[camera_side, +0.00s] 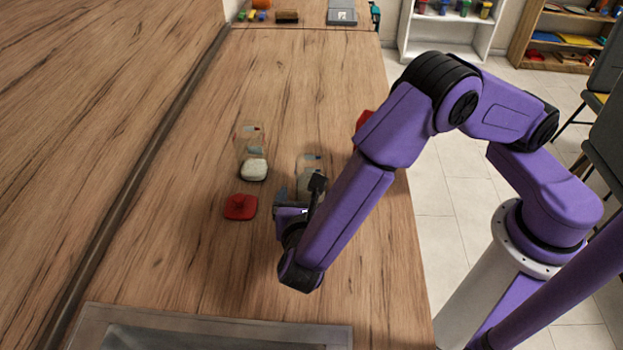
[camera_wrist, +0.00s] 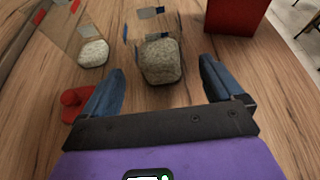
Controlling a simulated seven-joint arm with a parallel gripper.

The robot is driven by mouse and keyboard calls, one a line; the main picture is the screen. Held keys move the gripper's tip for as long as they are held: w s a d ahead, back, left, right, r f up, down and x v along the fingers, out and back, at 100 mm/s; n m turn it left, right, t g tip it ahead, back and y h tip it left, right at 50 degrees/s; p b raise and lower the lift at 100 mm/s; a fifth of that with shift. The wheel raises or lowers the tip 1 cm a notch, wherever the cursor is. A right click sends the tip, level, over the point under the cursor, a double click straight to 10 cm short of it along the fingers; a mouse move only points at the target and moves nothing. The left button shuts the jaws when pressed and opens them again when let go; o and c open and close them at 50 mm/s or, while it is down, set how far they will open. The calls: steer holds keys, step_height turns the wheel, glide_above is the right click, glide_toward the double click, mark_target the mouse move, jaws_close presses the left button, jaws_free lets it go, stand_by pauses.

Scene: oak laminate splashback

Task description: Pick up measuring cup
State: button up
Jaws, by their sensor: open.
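No thing is plainly a measuring cup; I cannot tell which one it is. A small red piece (camera_side: 240,206) with a rounded outline lies on the wooden counter, left of my gripper (camera_side: 302,196); it also shows in the wrist view (camera_wrist: 73,102), just outside my left finger. A clear container (camera_side: 311,168) with blue and red marks stands beyond my gripper, partly hidden by it. In the wrist view a speckled grey-beige mass (camera_wrist: 160,62) shows at its base, ahead of and between my open fingers (camera_wrist: 156,80). My fingers appear empty.
A second clear container (camera_side: 249,138) with a whitish mass (camera_side: 253,169) at its base stands farther left. A red box (camera_wrist: 236,14) is at the far right, partly behind my arm. A sink (camera_side: 210,330) lies at the near edge. Counter (camera_side: 170,240) to the left is clear.

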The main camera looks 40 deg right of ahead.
steer(key=shift+x, duration=2.95)
steer(key=shift+a+f, duration=0.1)
steer(key=c, duration=1.1)
